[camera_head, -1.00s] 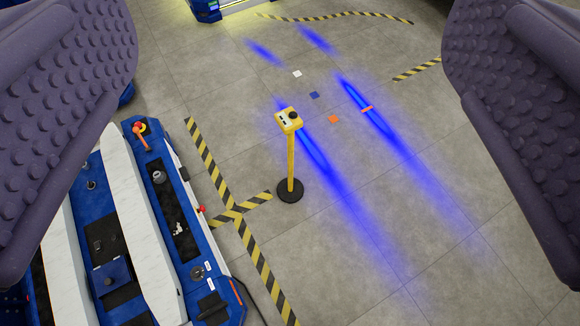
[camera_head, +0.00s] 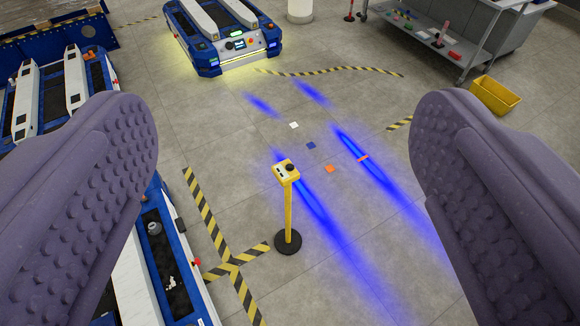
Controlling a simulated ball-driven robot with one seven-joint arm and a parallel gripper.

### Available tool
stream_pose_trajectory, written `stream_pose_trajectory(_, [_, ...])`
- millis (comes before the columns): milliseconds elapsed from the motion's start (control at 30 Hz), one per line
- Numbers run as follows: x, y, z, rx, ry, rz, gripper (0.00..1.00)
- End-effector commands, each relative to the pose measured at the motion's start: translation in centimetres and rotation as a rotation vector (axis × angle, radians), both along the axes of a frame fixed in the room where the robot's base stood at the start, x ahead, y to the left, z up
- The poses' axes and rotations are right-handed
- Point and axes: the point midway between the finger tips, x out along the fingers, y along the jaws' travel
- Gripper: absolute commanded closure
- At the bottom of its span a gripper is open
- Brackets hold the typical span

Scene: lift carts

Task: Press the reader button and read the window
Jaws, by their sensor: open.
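The reader is a yellow box (camera_head: 285,171) on a thin yellow post (camera_head: 288,212) with a round black base (camera_head: 287,242). It stands upright on the grey floor near the picture's middle. A black round knob or button (camera_head: 290,167) and a small pale patch show on its top; the patch is too small to read. My gripper (camera_head: 290,195) is open and empty, its two purple studded fingers wide apart at left and right. The reader appears between them, farther off and touching neither.
A blue and white lift cart (camera_head: 222,35) stands at the back, and others (camera_head: 160,255) line the left. A grey bench (camera_head: 465,30) and yellow bin (camera_head: 495,95) are at back right. Striped tape (camera_head: 205,215) and small coloured squares (camera_head: 311,146) mark the floor.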

Motion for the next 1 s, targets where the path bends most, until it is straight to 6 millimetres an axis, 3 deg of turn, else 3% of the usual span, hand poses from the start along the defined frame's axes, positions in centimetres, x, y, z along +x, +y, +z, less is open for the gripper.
stream_pose_trajectory(33, [0.00, 0.00, 0.00, 0.000, 0.000, 0.000, 0.25])
stream_pose_trajectory(367, [0.00, 0.00, 0.00, 0.000, 0.000, 0.000, 1.00])
stream_pose_trajectory(1000, [0.00, 0.00, 0.00, 0.000, 0.000, 0.000, 1.00])
